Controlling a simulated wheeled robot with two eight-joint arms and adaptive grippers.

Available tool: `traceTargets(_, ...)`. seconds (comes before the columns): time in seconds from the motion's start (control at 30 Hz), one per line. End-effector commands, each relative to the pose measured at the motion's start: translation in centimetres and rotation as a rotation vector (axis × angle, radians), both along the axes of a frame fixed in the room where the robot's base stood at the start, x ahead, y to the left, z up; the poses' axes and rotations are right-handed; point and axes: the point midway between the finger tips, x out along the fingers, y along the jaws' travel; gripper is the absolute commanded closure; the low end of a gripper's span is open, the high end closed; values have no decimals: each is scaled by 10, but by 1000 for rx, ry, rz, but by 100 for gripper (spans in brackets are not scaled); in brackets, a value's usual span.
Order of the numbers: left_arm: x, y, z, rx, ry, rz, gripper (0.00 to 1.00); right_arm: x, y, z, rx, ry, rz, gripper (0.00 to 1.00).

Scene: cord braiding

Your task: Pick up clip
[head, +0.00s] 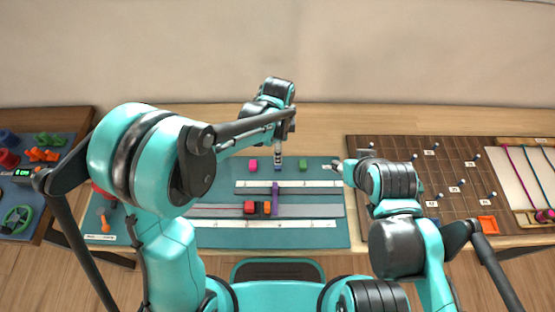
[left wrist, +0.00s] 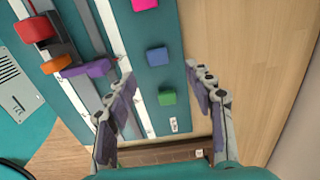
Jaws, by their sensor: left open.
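Three small blocks that could be clips lie in a row on the teal mat (head: 213,238): pink (head: 253,165), blue (head: 278,168) and green (head: 303,165). I cannot tell which is the clip meant. My left gripper (head: 278,158) points down at the blue block in the head view. In the left wrist view its fingers (left wrist: 160,74) are spread and empty, with the blue block (left wrist: 157,56) and green block (left wrist: 167,97) seen between them, apart from both fingers. The pink block (left wrist: 144,4) is at the top edge. My right gripper (head: 350,162) is near the mat's right edge; its jaws are unclear.
Red, black and orange pieces and a purple bar (head: 275,199) sit on grey and white rails in front of the blocks. A brown pegged board (head: 385,148) with white tags stands right, with an orange tray (head: 488,225). A tool table (head: 75,118) stands left.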

Motion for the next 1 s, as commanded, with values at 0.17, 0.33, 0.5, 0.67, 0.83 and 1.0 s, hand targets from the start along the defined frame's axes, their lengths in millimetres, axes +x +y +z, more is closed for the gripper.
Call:
traceTargets(0.17,0,-1,-22,1,2,-6,47,0,0,-9,0,0,0,59)
traceTargets(0.33,-1,0,-37,1,1,-4,47,0,0,-15,0,0,0,59)
traceTargets(0.5,-3,-1,-64,0,1,-3,47,0,0,-29,0,0,0,59)
traceTargets(0.67,-3,0,-78,0,1,-3,47,0,0,-33,0,0,0,59)
traceTargets(0.83,-3,0,-76,0,1,-2,47,0,0,-32,0,0,0,59)
traceTargets(1.0,-3,0,-76,0,1,-2,83,0,0,-32,0,0,0,59)
